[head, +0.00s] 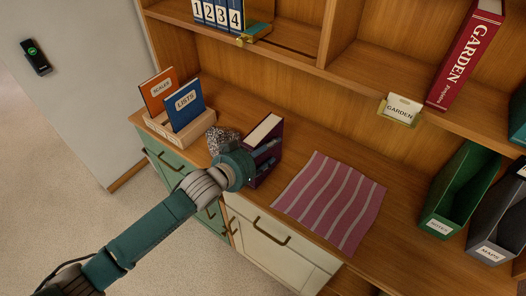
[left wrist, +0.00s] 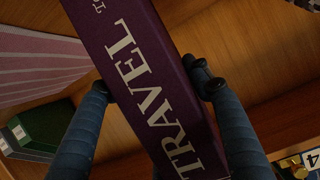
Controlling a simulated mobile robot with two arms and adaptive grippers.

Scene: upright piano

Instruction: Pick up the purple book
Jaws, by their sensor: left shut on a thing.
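The purple book (head: 265,133) stands on the wooden counter in the head view, its pale page edges facing up. In the left wrist view the purple book (left wrist: 145,85) fills the middle, with "TRAVEL" in pale letters on its spine. My left gripper (head: 262,160) is at the near side of the book. In the left wrist view the left gripper's two blue fingers (left wrist: 155,90) lie on either side of the book and are shut on it. The lower part of the book is partly hidden by my gripper in the head view. My right gripper is not in view.
A pink striped cloth (head: 330,200) lies right of the book. A wooden holder (head: 180,131) with orange and blue cards stands left, near a grey speckled object (head: 222,140). Green (head: 452,195) and dark (head: 492,222) file boxes stand at right. A shelf (head: 300,62) overhangs the counter's back.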

